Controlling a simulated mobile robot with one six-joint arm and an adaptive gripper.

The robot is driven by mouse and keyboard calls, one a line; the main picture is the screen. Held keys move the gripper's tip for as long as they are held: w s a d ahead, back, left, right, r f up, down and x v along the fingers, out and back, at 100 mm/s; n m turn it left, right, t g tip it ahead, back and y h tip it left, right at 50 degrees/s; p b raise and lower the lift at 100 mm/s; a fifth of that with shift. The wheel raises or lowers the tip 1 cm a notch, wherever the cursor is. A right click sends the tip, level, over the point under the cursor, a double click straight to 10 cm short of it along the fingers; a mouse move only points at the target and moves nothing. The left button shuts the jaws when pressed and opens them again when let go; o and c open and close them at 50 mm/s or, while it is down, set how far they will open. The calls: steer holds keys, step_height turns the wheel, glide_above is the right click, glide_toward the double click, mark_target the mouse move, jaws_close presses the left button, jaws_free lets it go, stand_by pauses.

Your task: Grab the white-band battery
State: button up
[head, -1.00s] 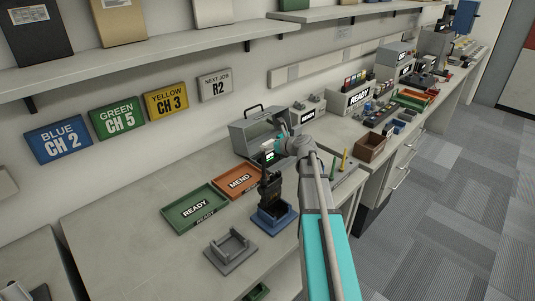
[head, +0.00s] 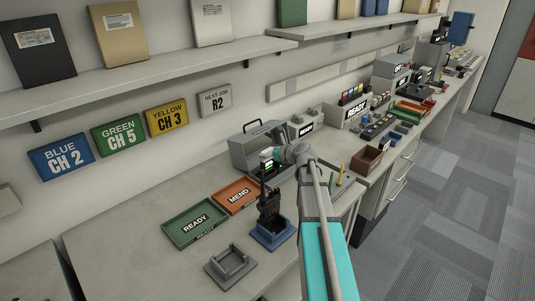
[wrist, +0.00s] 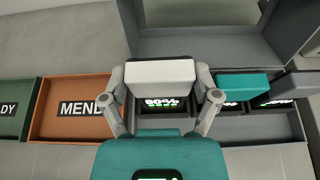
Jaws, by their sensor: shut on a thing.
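In the head view my gripper (head: 268,160) is at the front of a grey open-fronted box (head: 250,157), and the battery is too small to make out.
The orange MEND tray (head: 258,185) and green READY tray (head: 172,224) lie to the left. A dark radio (head: 270,203) stands upright in a blue holder (head: 272,238) near my arm. A grey cradle (head: 212,268) sits in front. A brown bin (head: 367,160) is to the right.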

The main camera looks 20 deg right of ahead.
steer(key=s+d+r+p, duration=0.2)
steer(key=s+r+p, duration=0.6)
steer(key=s, duration=0.5)
steer(key=shift+s+d+r+p, duration=0.25)
steer(key=shift+s+r+p, duration=0.1)
steer(key=shift+r, duration=0.45)
